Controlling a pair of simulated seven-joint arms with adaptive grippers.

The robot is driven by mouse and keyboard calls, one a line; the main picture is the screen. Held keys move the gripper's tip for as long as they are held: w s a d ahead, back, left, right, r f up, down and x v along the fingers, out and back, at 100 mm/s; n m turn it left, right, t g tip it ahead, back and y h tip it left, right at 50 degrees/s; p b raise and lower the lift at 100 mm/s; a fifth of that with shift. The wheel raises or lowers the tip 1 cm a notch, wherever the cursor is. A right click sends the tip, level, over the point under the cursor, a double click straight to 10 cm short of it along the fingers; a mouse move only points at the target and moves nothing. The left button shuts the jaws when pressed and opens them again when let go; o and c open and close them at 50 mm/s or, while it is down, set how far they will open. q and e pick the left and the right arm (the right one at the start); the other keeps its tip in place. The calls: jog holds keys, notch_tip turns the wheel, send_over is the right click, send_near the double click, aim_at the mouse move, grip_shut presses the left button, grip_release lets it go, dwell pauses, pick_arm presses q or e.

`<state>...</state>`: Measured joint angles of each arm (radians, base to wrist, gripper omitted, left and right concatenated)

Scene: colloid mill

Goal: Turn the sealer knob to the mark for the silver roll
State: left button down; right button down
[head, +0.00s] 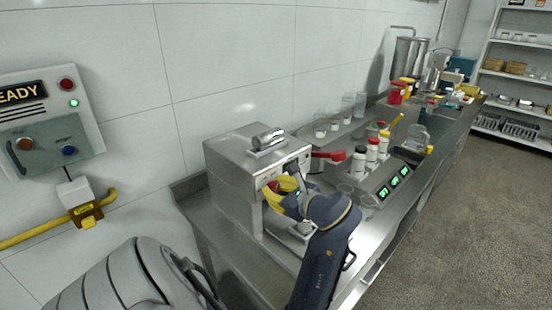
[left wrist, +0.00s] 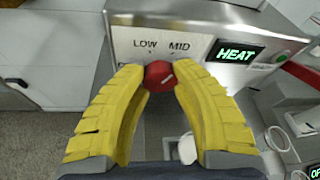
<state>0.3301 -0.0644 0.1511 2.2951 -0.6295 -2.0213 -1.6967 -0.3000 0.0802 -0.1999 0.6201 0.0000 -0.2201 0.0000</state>
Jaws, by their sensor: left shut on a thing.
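The sealer (head: 228,168) is a steel box on the bench, with a silver roll (head: 268,139) lying on its top. In the left wrist view its front panel (left wrist: 126,42) carries LOW and MID labels above the red sealer knob (left wrist: 158,76). A short light line on the knob slants to the upper right, roughly towards the MID side. My left gripper (left wrist: 157,78) has its yellow fingers shut on the knob from both sides. In the head view the left gripper (head: 283,190) is at the sealer's front. My right gripper is out of view.
A lit HEAT display (left wrist: 235,53) and a green lamp (left wrist: 283,56) sit right of the knob. A red lever (head: 332,155) sticks out beside the sealer. White bottles (head: 359,158) and a unit with green displays (head: 393,181) stand farther right.

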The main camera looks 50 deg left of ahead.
pick_arm(q)
jog(key=shift+s, duration=0.1)
jog(key=c, duration=0.9)
grip_release()
